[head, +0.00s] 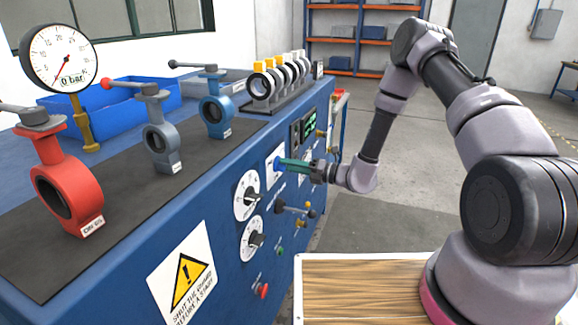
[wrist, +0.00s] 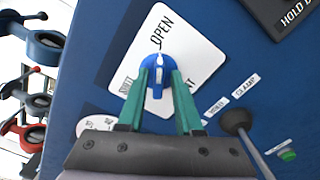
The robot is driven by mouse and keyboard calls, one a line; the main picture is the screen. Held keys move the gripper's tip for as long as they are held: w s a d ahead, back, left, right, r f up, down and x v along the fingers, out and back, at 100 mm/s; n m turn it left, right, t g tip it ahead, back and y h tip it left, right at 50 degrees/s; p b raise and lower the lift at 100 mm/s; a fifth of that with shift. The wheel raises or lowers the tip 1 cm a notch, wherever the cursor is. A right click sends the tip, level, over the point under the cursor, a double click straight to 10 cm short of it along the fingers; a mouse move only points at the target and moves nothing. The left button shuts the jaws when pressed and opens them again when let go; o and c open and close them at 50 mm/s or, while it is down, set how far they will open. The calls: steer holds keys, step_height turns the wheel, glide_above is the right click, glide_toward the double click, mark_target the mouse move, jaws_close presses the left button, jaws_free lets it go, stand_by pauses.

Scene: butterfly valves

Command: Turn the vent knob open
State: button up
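The vent knob (wrist: 157,62) is blue with a white mark and sits on a white plate (wrist: 190,45) on the blue panel. The plate reads OPEN above the knob in the wrist view, with other lettering at its left and lower right, partly covered by my fingers. The bar runs roughly up and down in the wrist view.
Two white dials (head: 249,195) sit left of the plate, and a dark lever (wrist: 235,122) stands close to the right finger. A red valve (head: 75,185), grey valve (head: 161,140) and blue valve (head: 216,112) stand on the bench top.

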stand_by(0.3)
steer(key=v, duration=1)
steer(key=shift+d, duration=0.4)
steer(key=shift+s+r, duration=0.1)
steer(key=shift+s, duration=0.05)
steer(key=s+d+r+n+g+h, duration=0.1)
steer(key=s+r+n+g+h, duration=0.3)
steer(key=r+n, duration=0.55)
steer(key=s+d+r+n+g+h, duration=0.1)
steer(key=s+r+n+g, duration=0.3)
steer(key=s+r+n, duration=0.5)
steer(key=s+d+r+n+t+h, duration=0.4)
steer(key=d+r, duration=0.3)
steer(key=r, duration=0.2)
steer(key=s+d+r+n+t+h, duration=0.4)
steer(key=s+d+r+n+h, duration=0.1)
steer(key=r, duration=0.5)
steer(key=shift+s+d+n+t+h, duration=0.4)
steer(key=shift+s+d+n, duration=0.25)
steer(key=shift+d+n, duration=0.55)
steer(key=shift+a, duration=0.1)
